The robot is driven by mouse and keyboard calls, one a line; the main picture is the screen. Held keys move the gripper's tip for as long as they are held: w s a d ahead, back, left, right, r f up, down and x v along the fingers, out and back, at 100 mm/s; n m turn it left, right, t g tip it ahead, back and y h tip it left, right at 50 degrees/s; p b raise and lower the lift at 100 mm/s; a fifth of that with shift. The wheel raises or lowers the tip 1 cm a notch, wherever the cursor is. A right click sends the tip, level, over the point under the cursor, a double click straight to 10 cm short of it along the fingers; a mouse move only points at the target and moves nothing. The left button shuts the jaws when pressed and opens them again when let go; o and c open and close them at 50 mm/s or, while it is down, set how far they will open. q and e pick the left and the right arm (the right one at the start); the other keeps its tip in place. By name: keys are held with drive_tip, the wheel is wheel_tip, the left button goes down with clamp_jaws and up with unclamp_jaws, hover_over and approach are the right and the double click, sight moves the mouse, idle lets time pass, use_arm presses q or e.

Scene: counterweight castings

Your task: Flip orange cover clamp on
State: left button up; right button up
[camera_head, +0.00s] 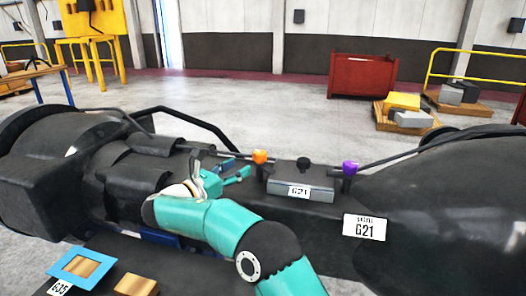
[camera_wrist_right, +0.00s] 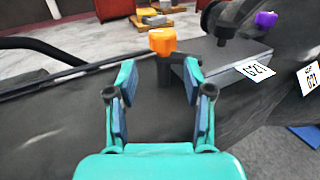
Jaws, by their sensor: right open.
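The orange cover clamp (camera_head: 260,157) stands on the dark machine, left of a grey cover box labelled G21 (camera_head: 301,183). In the right wrist view the orange clamp top (camera_wrist_right: 162,41) sits on a dark post, just beyond and between my fingertips. My right gripper (camera_head: 240,171) is open, with its teal fingers pointing at the clamp; it also shows in the right wrist view (camera_wrist_right: 157,82). No contact with the clamp is visible. A purple clamp (camera_head: 350,168) stands at the box's right end, and a black knob (camera_head: 303,163) is on the box. My left gripper is not in view.
A larger G21 label (camera_head: 365,227) is on the dark casting at right. A blue frame (camera_head: 84,267) and a wooden block (camera_head: 136,286) lie at lower left. A red bin (camera_head: 362,76) and loaded pallets (camera_head: 404,118) stand on the floor behind.

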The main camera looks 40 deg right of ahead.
sight(255, 158)
drive_tip(key=p+x, duration=0.2)
drive_tip(key=x, duration=0.8)
drive_tip(key=shift+s+d+r+p, duration=0.1)
drive_tip(key=shift+p, duration=0.2)
drive_tip(key=shift+d, duration=0.7)
clamp_jaws()
